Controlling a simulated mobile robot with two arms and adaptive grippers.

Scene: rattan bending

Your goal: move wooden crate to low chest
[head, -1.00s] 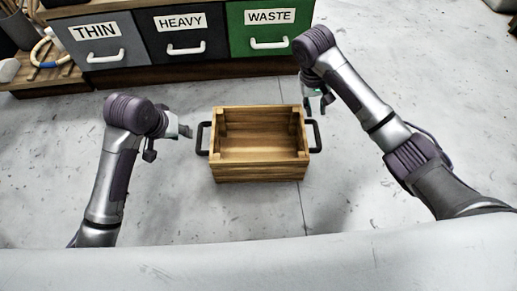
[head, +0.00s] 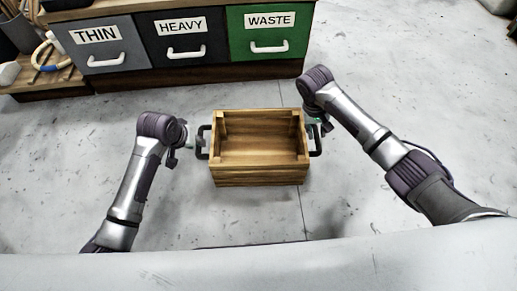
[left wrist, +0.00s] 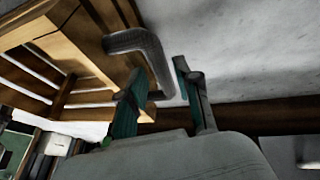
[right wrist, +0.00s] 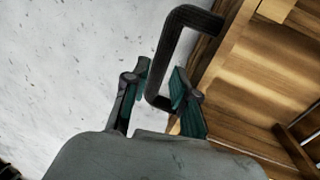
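The wooden crate (head: 260,176) is an open, empty slatted box with a dark handle at each end; it appears to stand upright on the grey floor. My left gripper (head: 194,145) is at its left handle (head: 203,142). In the left wrist view that handle (left wrist: 147,47) reaches between the open fingers (left wrist: 158,95). My right gripper (head: 318,126) is at the right handle (head: 316,143). In the right wrist view the handle (right wrist: 166,45) lies between the open fingers (right wrist: 157,92). A low chest with drawers labelled THIN, HEAVY and WASTE (head: 182,75) stands behind.
A wooden shelf (head: 45,80) with a coiled hose (head: 50,56) and other items stands at the far left. The floor (head: 400,80) is clear right of the chest and between chest and crate.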

